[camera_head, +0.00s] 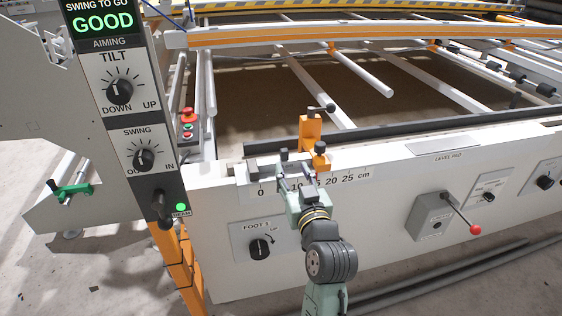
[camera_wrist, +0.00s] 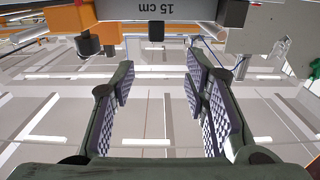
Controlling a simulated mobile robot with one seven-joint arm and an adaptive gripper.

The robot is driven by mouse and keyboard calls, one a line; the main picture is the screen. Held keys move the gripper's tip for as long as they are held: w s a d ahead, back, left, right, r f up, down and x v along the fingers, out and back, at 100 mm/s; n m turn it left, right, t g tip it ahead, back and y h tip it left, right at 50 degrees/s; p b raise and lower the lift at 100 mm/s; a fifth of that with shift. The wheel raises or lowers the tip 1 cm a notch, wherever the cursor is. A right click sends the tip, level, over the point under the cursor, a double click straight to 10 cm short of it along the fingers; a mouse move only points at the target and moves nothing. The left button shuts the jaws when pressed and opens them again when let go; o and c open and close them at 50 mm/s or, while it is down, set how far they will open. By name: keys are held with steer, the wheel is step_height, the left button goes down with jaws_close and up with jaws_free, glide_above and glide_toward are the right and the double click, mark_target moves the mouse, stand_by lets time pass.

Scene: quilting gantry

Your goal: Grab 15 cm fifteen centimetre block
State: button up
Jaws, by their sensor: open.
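A grey block marked "15 cm" (camera_wrist: 140,11) shows at the top edge of the wrist view, cut off by the frame. In the head view my gripper (camera_head: 298,182) is at the front panel's top edge, by the centimetre scale. There it covers part of the scale, and I cannot clearly pick out the block.
An orange clamp (camera_head: 310,131) with black knobs stands just behind my gripper, and its orange body also shows in the wrist view (camera_wrist: 72,19). The control column (camera_head: 127,125) rises at left. A red-knobbed lever (camera_head: 462,218) sticks out at right.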

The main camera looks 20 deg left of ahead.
mark_target(285, 153)
steer(key=shift+f+p+x, duration=0.15)
steer(key=shift+p+x, duration=0.4)
steer(key=shift+x, duration=1.25)
steer(key=shift+f+p+x, duration=0.15)
steer(key=shift+p+x, duration=0.4)
steer(key=shift+x, duration=1.25)
steer(key=shift+f+p+x, duration=0.15)
steer(key=shift+p+x, duration=0.4)
steer(key=shift+x, duration=1.25)
steer(key=shift+w+d, duration=0.1)
steer(key=shift+d, duration=0.15)
jaws_close()
